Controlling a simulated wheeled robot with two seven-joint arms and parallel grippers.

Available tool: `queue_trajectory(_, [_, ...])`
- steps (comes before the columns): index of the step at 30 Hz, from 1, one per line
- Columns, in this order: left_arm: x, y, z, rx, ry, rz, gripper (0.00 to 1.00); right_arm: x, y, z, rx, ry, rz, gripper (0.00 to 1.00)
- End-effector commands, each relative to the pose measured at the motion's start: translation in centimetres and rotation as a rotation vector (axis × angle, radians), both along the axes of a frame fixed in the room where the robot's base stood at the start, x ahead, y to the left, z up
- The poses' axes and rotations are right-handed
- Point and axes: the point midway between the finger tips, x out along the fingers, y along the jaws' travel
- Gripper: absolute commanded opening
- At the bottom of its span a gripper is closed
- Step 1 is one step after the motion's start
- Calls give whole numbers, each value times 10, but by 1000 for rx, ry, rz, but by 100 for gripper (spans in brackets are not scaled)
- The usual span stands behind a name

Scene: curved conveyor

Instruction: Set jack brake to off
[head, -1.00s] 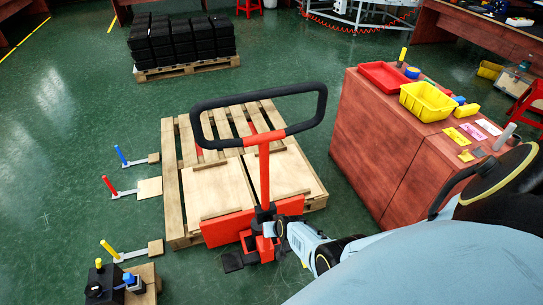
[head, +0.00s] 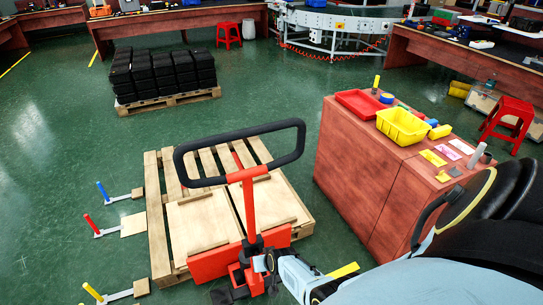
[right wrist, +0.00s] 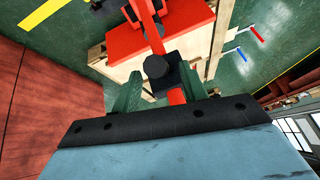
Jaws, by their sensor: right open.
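The pallet jack has a red column (head: 249,208) with a black loop handle (head: 240,153), and its red body (head: 212,263) is at the near edge of a wooden pallet (head: 157,228). My right gripper (head: 263,263) is low beside the base of the column. In the right wrist view the gripper (right wrist: 162,90) has its two green fingers apart. A black knob-like part (right wrist: 157,67) and red metal of the jack show between and beyond them. I cannot tell whether the fingers touch the jack, nor which part is the brake. My left gripper is not in view.
A red-brown cabinet (head: 345,185) with a yellow bin (head: 402,127) and a red tray (head: 360,105) stands right of the pallet. Small posts on boards (head: 105,228) are at the left. A pallet of black boxes (head: 163,78) is at the back. Green floor between is clear.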

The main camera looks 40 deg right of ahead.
Motion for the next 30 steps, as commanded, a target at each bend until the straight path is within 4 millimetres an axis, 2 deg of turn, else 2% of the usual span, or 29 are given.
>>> queue_trajectory(1, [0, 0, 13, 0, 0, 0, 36, -6, 2, 14, 0, 0, 0, 43])
queue_trajectory(3, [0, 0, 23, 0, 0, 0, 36, -12, 3, 24, -1, 0, 1, 43])
queue_trajectory(13, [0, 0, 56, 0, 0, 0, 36, -42, 7, 72, 0, -1, 0, 43])
queue_trajectory(19, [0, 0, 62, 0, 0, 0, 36, -51, 9, 86, 0, -1, 0, 43])
queue_trajectory(30, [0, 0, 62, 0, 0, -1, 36, -53, 10, 89, 0, -1, 0, 43])
